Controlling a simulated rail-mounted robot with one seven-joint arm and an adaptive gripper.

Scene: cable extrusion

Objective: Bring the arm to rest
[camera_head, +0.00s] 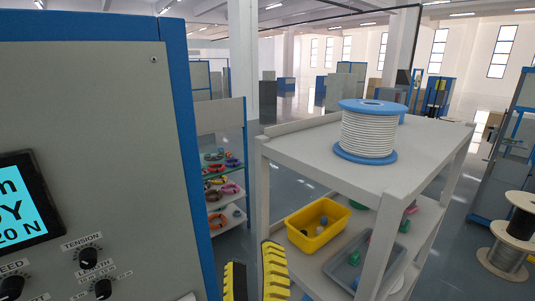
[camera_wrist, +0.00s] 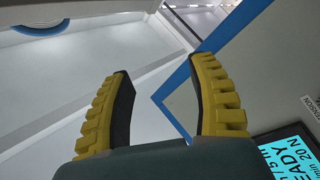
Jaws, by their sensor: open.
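My gripper (camera_head: 252,270) shows at the bottom of the head view, with two yellow and black ribbed fingers. It is between the grey machine panel on the left and the cart on the right. In the wrist view my gripper (camera_wrist: 160,82) is open, its fingers wide apart with nothing between them. The rest of my arm is out of the head view.
A grey machine panel (camera_head: 90,140) with a blue edge, lit screen and knobs fills the left. A white cart (camera_head: 430,145) carries a white cable spool (camera_head: 368,132) on top, and a yellow bin (camera_head: 317,224) and grey bin (camera_head: 362,262) below.

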